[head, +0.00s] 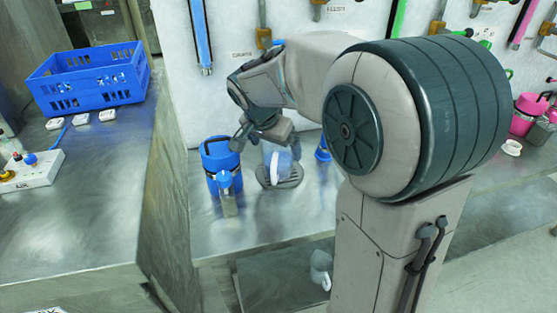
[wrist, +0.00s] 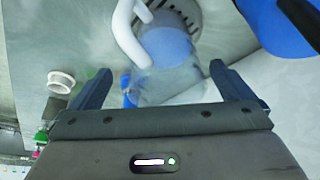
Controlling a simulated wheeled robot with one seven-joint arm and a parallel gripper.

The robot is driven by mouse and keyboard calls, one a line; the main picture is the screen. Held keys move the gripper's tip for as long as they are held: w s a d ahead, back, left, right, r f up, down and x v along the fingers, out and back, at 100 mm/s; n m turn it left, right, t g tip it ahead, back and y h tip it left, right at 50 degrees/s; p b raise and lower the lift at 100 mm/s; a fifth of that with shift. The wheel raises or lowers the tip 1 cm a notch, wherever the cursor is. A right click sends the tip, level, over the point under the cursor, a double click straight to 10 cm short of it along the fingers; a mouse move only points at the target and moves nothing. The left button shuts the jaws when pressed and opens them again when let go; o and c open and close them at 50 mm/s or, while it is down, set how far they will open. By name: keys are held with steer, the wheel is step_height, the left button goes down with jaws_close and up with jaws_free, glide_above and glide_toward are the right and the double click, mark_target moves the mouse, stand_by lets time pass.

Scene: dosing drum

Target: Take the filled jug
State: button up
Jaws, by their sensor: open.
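A translucent jug (head: 293,159) with bluish contents and a white handle stands on a round grate (head: 297,181) on the metal counter. In the wrist view, the jug (wrist: 166,52) lies in line with the gap between my fingers, and its white handle (wrist: 128,35) shows at upper left. My gripper (head: 266,138) is open, with one finger on each side of the gap; I cannot tell whether either touches the jug. It also shows in the wrist view (wrist: 160,80). My gripper partly hides the jug in the head view.
A blue drum (head: 220,160) with a tap stands close to the left of the jug. A small blue item (head: 323,151) is behind right. Another pale jug-like vessel (head: 320,265) sits lower down. A blue crate (head: 90,75) rests on the left bench. Tools hang on the back wall.

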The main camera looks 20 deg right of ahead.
steer(key=x, duration=0.5)
steer(key=shift+a+f, duration=0.15)
steer(key=shift+a, duration=0.2)
steer(key=c, duration=1.2)
steer(key=shift+c, duration=0.7)
steer(key=shift+r, duration=0.2)
